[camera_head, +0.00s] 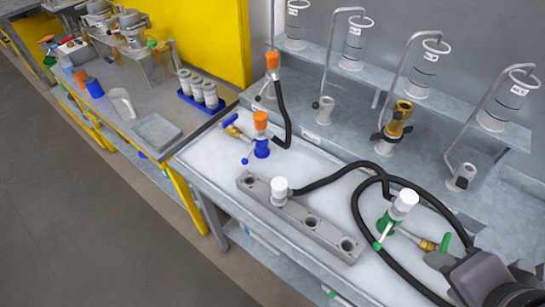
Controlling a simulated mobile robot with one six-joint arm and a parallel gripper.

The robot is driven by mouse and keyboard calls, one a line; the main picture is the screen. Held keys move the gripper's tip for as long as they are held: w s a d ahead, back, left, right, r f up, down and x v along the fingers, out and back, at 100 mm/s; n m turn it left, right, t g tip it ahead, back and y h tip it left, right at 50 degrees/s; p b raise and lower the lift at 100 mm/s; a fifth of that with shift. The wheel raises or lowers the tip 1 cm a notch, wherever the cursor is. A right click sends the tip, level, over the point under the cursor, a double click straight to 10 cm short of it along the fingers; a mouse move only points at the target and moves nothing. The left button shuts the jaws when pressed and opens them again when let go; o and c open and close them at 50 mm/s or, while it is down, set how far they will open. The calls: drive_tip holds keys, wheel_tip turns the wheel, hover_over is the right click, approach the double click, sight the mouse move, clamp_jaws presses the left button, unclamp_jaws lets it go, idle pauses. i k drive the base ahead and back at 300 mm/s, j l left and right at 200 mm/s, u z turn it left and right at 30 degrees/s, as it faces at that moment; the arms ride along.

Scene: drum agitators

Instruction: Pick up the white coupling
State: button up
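A white cylindrical coupling (280,187) stands upright in the grey holed block (320,232) on the pale bench, with a black hose beside it on its right. A second, taller white cylinder (404,202) sits on a green-based fitting with a green-tipped lever and a brass part. I cannot tell from this view alone which white piece is the named coupling. My gripper (478,272) is at the lower right corner, right of and below both white pieces and apart from them. Its fingertips do not show clearly, so its opening is unclear.
A black hose (360,205) loops over the bench between the block and my gripper. An orange-topped blue fitting (261,146) stands at the back left. Wire holders with clear cylinders line the rear shelf.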

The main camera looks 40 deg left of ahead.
sight(279, 185)
drive_tip(key=u, duration=1.65)
